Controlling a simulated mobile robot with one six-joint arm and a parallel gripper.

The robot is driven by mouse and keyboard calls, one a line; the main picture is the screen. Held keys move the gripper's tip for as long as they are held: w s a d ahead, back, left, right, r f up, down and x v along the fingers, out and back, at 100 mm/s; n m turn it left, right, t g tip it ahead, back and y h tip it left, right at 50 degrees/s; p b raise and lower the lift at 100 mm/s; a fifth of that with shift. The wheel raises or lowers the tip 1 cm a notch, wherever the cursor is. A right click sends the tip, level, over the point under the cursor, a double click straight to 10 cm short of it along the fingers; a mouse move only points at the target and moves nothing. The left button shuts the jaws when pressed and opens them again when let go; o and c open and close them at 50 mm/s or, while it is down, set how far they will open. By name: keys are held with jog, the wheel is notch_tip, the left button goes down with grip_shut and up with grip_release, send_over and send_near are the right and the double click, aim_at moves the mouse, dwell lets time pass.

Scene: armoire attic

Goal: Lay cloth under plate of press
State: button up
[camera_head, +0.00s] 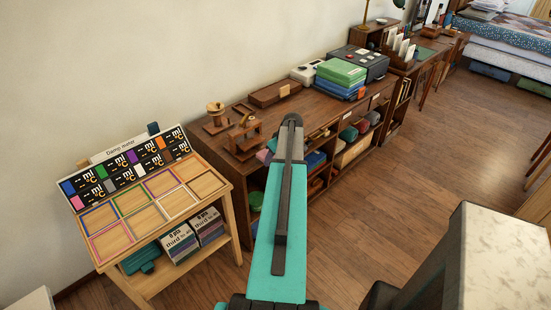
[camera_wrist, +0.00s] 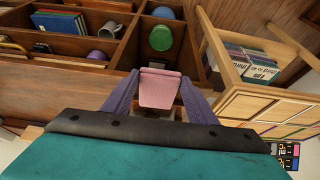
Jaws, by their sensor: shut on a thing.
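In the wrist view, my gripper (camera_wrist: 158,90) has two purple fingers shut on a folded pink cloth (camera_wrist: 158,88). The cloth sticks out flat between the fingertips. In the head view my arm's end hides the gripper. A small wooden press (camera_head: 245,139) stands on the top of the long low wooden shelf unit, just left of my arm's end. The gap under its plate is too small to make out. A second wooden device (camera_head: 215,119) with a round top stands behind it to the left.
The shelf unit (camera_head: 326,109) also bears a wooden tray (camera_head: 275,94), green and blue stacked boxes (camera_head: 342,75) and a dark device (camera_head: 361,61). A slanted wooden stand (camera_head: 236,205) with coloured squares is at left. The wooden floor (camera_head: 400,190) is open at right.

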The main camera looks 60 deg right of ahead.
jog(key=shift+w+d+f, duration=0.1)
jog(key=shift+w+f, duration=0.15)
jog(key=shift+w, duration=0.05)
jog(key=shift+w+d+b, duration=0.2)
jog(key=shift+w+d, duration=0.25)
jog(key=shift+w, duration=0.95)
jog(key=shift+w+d+b, duration=0.2)
jog(key=shift+w+d, duration=0.3)
jog(key=shift+w, duration=0.85)
jog(key=shift+w+d+b, duration=0.2)
jog(key=shift+w+d, duration=0.25)
jog(key=shift+w, duration=0.95)
jog(key=shift+f+b, duration=0.3)
jog(key=o, duration=1.2)
jog(key=b+v, duration=0.3)
jog(key=v, duration=1)
jog(key=shift+r, duration=0.3)
